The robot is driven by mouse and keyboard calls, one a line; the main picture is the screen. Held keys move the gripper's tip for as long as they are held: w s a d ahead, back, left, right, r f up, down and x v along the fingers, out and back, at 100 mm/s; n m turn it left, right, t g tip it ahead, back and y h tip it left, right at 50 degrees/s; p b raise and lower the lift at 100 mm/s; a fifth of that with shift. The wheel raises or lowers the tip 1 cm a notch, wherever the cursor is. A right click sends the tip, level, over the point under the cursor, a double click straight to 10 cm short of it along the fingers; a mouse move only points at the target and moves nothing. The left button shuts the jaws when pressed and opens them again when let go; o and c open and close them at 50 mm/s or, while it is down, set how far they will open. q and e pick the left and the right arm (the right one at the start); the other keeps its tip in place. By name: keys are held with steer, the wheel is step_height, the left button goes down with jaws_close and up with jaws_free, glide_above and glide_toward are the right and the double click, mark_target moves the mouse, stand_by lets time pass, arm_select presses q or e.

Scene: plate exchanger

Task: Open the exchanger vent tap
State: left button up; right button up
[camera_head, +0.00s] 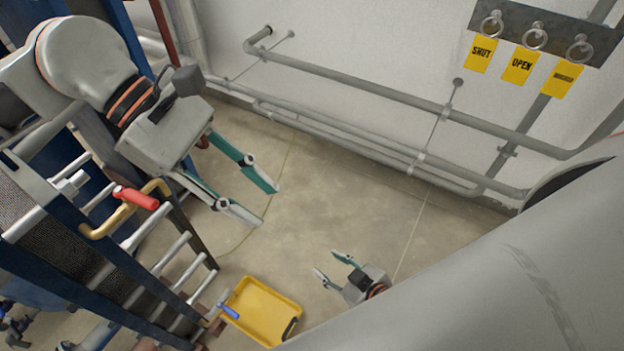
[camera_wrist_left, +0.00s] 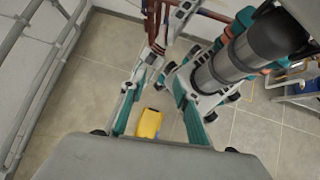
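A tap with a red handle (camera_head: 135,198) and a bent brass pipe (camera_head: 98,230) sits high on the plate exchanger (camera_head: 60,245), at the left of the head view. A lower tap has a blue handle (camera_head: 229,311). No label shows which is the vent tap. My left gripper (camera_head: 268,205) is open and empty, above and to the right of the red handle in the picture and apart from it. Its open fingers also show in the left wrist view (camera_wrist_left: 158,110), where I make out neither tap. My right gripper (camera_head: 326,263) is open and empty, over the floor at lower middle.
A yellow tray (camera_head: 257,335) lies on the floor by the blue handle. Yellow tags marked SHUT (camera_head: 481,54) and OPEN (camera_head: 519,66), and a third tag (camera_head: 561,79), hang from a wall rack (camera_head: 555,28). Grey pipes (camera_head: 350,85) run along the wall. Middle floor is clear.

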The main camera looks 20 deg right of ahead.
arm_select(q)
steer(key=s+d+r+n+g+h, duration=0.2)
steer(key=s+d+r+h, duration=0.1)
steer(key=d, duration=0.4)
steer(key=shift+s+n+g+h, duration=0.3)
steer(key=shift+s+h, duration=0.15)
steer(key=shift+h, duration=0.05)
steer(key=shift+a, duration=0.1)
jaws_close()
